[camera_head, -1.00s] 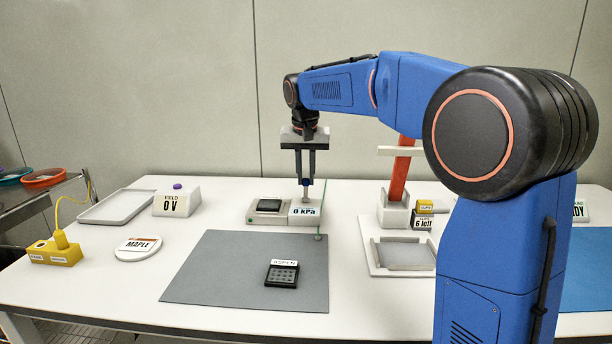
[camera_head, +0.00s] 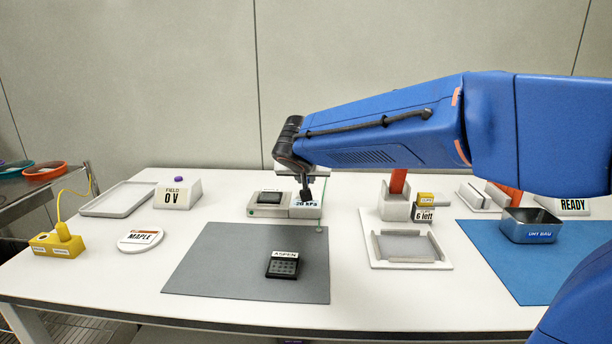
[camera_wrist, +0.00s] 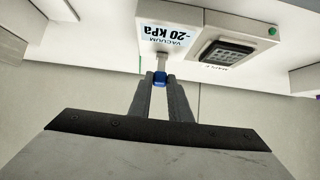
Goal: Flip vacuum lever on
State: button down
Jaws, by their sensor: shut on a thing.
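The vacuum box (camera_head: 267,212) is a low pale unit at the table's middle, with a dark chip carrier (camera_head: 271,197) on its left part. Its display (camera_wrist: 166,39) reads "VACUUM -20 kPa", upside down in the wrist view. The vacuum lever has a blue knob (camera_wrist: 159,78) on a short pale stem beside the display. My gripper (camera_wrist: 160,84) is shut on the blue knob, one finger on each side. In the head view my gripper (camera_head: 306,194) is tilted at the box's right end and partly covers the display. The lever is mostly hidden there.
A grey mat (camera_head: 225,278) with a dark ASPEN carrier (camera_head: 283,266) lies in front. A FIELD 0 V box (camera_head: 178,195) and a grey tray (camera_head: 117,199) stand left. A pale fixture (camera_head: 410,250) and a dry bag bin (camera_head: 531,226) stand right.

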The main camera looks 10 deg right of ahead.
jog(key=shift+s+a+f+t, duration=0.15)
jog(key=shift+s+f+t, duration=0.2)
jog(key=shift+t, duration=0.35)
jog(key=shift+s+h, duration=0.1)
jog(key=shift+h, duration=0.2)
jog(key=c, duration=1.6)
grip_release()
jog(key=shift+c, duration=0.2)
jog(key=v, duration=1.7)
jog(key=shift+s+f, duration=0.15)
jog(key=shift+s, duration=0.2)
jog(key=shift+s, duration=0.1)
